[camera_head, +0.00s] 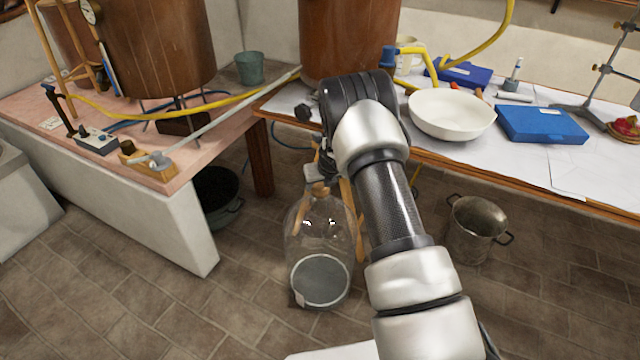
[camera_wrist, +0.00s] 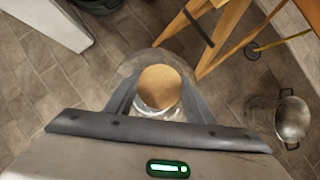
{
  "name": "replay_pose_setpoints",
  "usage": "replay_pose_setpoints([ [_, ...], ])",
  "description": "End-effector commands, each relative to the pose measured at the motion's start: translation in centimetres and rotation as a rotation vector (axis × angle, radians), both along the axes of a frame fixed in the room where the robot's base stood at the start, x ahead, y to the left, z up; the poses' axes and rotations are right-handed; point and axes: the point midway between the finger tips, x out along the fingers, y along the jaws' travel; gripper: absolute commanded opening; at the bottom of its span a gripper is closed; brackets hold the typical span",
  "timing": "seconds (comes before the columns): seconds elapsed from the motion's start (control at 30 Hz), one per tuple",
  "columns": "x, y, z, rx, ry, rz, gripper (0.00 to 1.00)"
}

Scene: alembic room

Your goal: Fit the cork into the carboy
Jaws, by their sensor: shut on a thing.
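The cork (camera_wrist: 159,86) is light brown and round, seen from above between the two fingers of my gripper (camera_wrist: 158,96). My gripper is shut on it. The carboy (camera_head: 320,250) is a large clear glass bottle standing upright on the tiled floor. In the head view my gripper (camera_head: 323,168) is right above the carboy's neck, and the cork (camera_head: 317,187) shows at the mouth. In the wrist view the clear carboy (camera_wrist: 128,68) lies beneath the cork, with a pale rim just below it. I cannot tell how deep the cork sits in the neck.
Wooden legs (camera_wrist: 205,30) stand close beside the carboy. A metal pot (camera_head: 475,228) is on the floor to the right. A dark bucket (camera_head: 217,193) is at the left under the pink-topped bench (camera_head: 230,115). The worktable (camera_head: 540,165) holds a white bowl (camera_head: 451,113) and a blue case (camera_head: 541,124).

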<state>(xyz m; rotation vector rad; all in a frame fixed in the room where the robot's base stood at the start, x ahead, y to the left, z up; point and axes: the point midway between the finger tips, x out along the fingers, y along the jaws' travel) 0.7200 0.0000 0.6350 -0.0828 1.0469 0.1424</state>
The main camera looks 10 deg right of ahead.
Motion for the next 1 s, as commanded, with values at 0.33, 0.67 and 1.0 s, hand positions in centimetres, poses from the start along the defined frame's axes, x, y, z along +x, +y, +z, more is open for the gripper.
replay_pose_setpoints([
  [0.33, -0.09, 0.0, -0.21, 0.0, 0.002, 0.0, 0.28],
  [0.67, -0.11, 0.05, -0.23, 0.0, 0.003, 0.0, 0.71],
  [1.0, -0.05, 0.0, -0.13, 0.0, 0.001, 0.0, 0.86],
])
